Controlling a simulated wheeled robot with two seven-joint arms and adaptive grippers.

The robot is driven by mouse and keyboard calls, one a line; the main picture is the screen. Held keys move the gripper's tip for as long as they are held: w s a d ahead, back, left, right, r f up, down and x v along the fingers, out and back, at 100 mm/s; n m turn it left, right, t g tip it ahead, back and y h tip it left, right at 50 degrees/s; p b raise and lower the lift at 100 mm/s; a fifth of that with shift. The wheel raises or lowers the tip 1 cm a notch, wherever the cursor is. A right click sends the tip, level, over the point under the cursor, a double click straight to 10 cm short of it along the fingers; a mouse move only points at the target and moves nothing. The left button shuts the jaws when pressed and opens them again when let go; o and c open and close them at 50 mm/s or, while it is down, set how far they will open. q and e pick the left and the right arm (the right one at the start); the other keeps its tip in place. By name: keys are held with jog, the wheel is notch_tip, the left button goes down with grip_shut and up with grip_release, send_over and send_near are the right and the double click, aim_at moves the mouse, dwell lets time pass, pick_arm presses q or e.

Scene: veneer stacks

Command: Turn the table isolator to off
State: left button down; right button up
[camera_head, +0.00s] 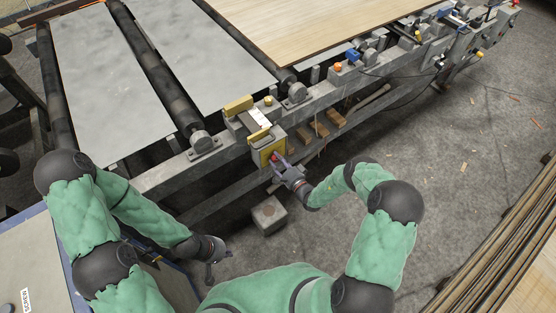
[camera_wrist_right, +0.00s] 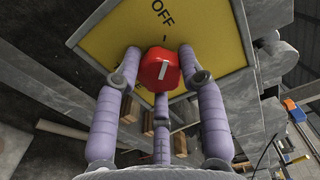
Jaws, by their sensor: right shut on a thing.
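The table isolator has a red knob (camera_wrist_right: 162,70) on a yellow plate (camera_wrist_right: 215,30) with black OFF lettering at its upper edge. A short white line on the knob's face slants slightly, roughly pointing toward the OFF side. In the head view the yellow plate (camera_head: 266,149) is on a grey box on the table's side frame. My right gripper (camera_head: 280,165) is at the plate; in the wrist view its purple fingers (camera_wrist_right: 160,85) are closed around the knob. My left gripper (camera_head: 217,268) hangs low, empty, with its fingers apart, away from the isolator.
The roller table (camera_head: 165,155) with grey sheets and a wood veneer sheet (camera_head: 310,30) runs behind the isolator. A grey block (camera_head: 269,214) stands on the floor below. Veneer stacks (camera_head: 510,255) lie at the right. The floor (camera_head: 450,165) between is mostly clear, with small scraps.

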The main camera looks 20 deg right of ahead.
jog(key=shift+d+n, duration=0.1)
jog(key=shift+n, duration=0.3)
jog(key=o, duration=1.2)
jog(key=shift+c, duration=0.2)
jog(key=v, duration=1.2)
